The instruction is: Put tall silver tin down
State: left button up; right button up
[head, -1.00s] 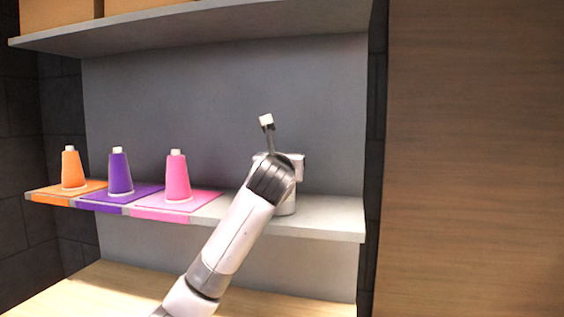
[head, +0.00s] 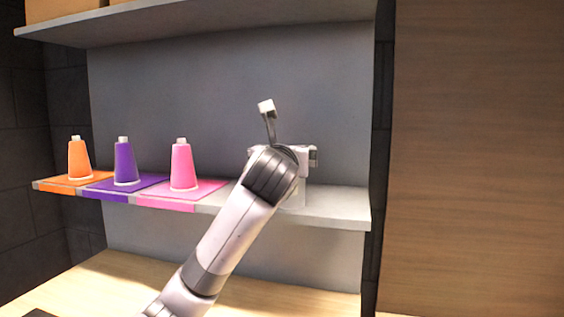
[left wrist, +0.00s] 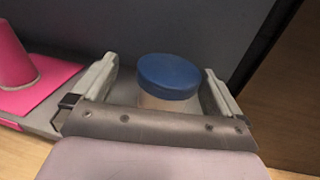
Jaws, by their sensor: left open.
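The tall silver tin (head: 296,196) stands upright on the right part of the shelf, mostly hidden behind my left arm and gripper in the head view. In the left wrist view its round blue lid (left wrist: 168,75) shows, with a bit of its pale side below. My left gripper (left wrist: 160,70) is open, with one finger on each side of the tin and a visible gap at each side. The left gripper also shows at the tin in the head view (head: 300,154). My right gripper is not in view.
The shelf (head: 335,207) also carries orange (head: 79,158), purple (head: 125,163) and pink (head: 183,166) cones on matching coloured mats to the left. An upper shelf (head: 220,20) hangs above. A wooden panel (head: 480,160) stands at the right. The shelf's right end is bare.

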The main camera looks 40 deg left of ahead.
pick_arm(q)
jog(key=v, duration=0.6)
dwell(0.6)
